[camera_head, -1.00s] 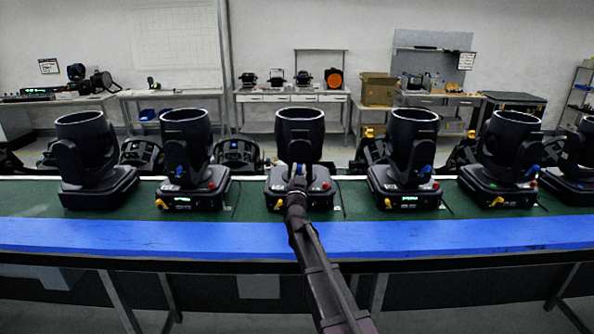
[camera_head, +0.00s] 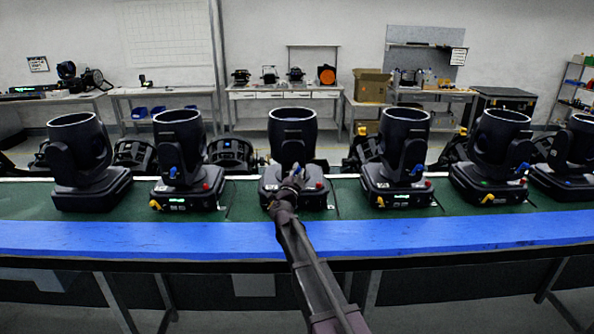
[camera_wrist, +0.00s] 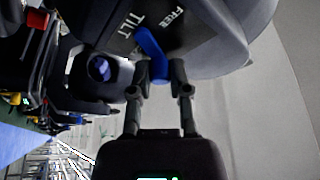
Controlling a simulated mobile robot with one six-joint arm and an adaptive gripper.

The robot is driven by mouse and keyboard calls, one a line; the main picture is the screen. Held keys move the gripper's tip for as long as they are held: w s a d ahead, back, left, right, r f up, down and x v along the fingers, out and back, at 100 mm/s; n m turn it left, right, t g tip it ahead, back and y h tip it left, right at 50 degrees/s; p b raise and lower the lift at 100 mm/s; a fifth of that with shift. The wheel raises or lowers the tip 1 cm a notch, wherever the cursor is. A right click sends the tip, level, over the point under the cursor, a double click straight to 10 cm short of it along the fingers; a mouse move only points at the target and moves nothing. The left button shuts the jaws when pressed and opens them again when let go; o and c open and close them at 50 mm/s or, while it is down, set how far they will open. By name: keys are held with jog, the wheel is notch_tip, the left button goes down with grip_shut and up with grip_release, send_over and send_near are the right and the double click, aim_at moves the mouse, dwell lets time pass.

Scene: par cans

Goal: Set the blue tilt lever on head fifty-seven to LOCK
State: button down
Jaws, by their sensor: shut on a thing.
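The moving head (camera_head: 291,135) in the middle of the row stands upright on its base, directly before my arm. Its number is not readable. In the wrist view its dark side (camera_wrist: 205,30) carries the white words TILT and FREE, with the blue tilt lever (camera_wrist: 150,50) beside them. My gripper (camera_wrist: 160,72) has its two fingers at the lever's lower end, shut on it. The LOCK mark is not visible. In the head view my gripper (camera_head: 294,178) reaches the front of this head and hides part of it, including most of the lever.
Similar heads stand on both sides along the green bench top (camera_head: 240,200), the nearest at left (camera_head: 181,150) and right (camera_head: 404,150). A blue strip (camera_head: 150,236) runs along the bench's front edge. More dark units stand behind the row.

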dwell(0.3)
jog(key=c, duration=0.6)
grip_release()
jog(key=shift+n, duration=0.3)
